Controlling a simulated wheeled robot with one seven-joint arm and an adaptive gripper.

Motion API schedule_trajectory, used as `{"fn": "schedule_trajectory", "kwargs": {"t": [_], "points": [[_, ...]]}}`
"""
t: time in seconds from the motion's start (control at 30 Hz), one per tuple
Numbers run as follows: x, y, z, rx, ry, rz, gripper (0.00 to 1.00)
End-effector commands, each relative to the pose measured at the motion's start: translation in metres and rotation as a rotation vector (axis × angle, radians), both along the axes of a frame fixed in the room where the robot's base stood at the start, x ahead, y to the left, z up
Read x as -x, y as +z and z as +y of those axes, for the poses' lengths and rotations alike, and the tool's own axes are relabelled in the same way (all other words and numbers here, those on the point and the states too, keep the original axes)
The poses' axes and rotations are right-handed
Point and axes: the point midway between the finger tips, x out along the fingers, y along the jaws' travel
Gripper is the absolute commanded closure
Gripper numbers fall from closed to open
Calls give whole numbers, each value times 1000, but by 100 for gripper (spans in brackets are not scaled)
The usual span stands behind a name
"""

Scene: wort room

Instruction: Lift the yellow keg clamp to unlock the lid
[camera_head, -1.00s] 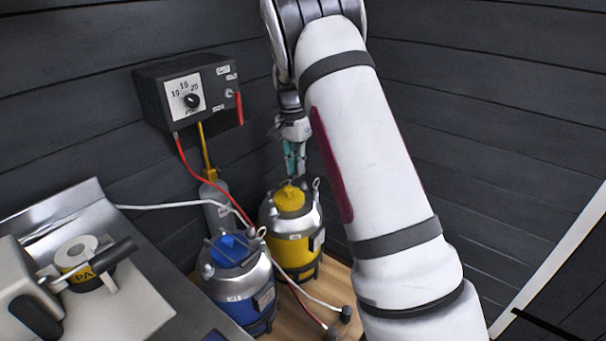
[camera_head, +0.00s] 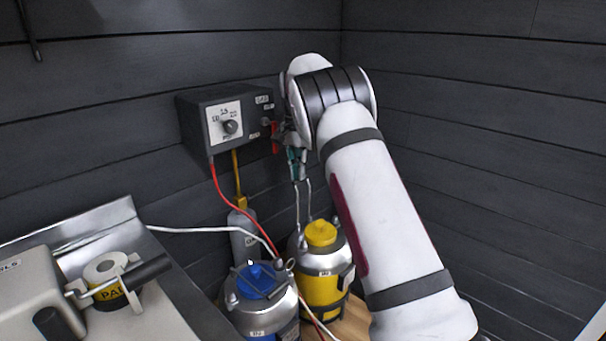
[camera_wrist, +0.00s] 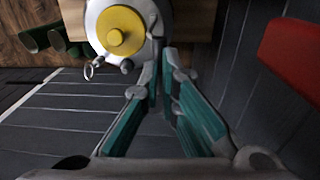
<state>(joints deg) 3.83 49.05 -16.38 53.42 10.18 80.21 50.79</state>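The yellow keg (camera_head: 322,290) has a yellow knobbed lid (camera_head: 320,234) and stands on the floor beside the blue keg. It also shows at the top of the wrist view, with its yellow lid (camera_wrist: 118,30) and a metal pull ring (camera_wrist: 91,71) at its edge. My gripper (camera_head: 297,180) is above the yellow keg, near the wall box. Thin grey upright rods show between the gripper and the keg. I cannot tell whether they are the clamp or fingertips. In the wrist view the teal fingers converge towards their tips near the keg edge; their grip is unclear.
The blue keg (camera_head: 260,310) stands close on the left. A steel counter (camera_head: 160,315) with a tape roll is at left. Dark plank walls close in behind and right.

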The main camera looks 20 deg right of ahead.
Motion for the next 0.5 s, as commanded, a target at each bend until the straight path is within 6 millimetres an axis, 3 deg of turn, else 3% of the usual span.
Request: {"fn": "schedule_trajectory", "kwargs": {"t": [0.03,0.47,0.5], "points": [[7,-26,1,-10,-1,50,100],[6,-25,0,-7,-2,51,100],[6,-25,0,-6,-2,52,95]]}}
